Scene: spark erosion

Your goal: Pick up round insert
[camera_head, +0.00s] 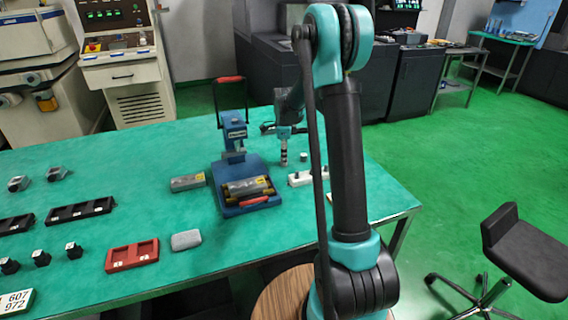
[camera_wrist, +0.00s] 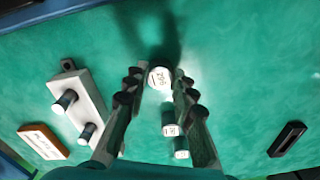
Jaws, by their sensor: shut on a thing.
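My gripper (camera_wrist: 160,84) points down over the green table, its two dark fingers closed on a round insert (camera_wrist: 160,77) with a white, marked top. The insert sits between the fingertips in the wrist view; its lower part is hidden. In the head view my gripper (camera_head: 284,160) is small, at the table's far right part, right of the blue press.
A white block (camera_wrist: 88,100) with two upright pins lies left of the fingers. An orange-edged label plate (camera_wrist: 43,143) is farther left, a black slotted piece (camera_wrist: 288,138) at right. The blue press (camera_head: 236,180) stands close by. A red tray (camera_head: 132,256) lies at front.

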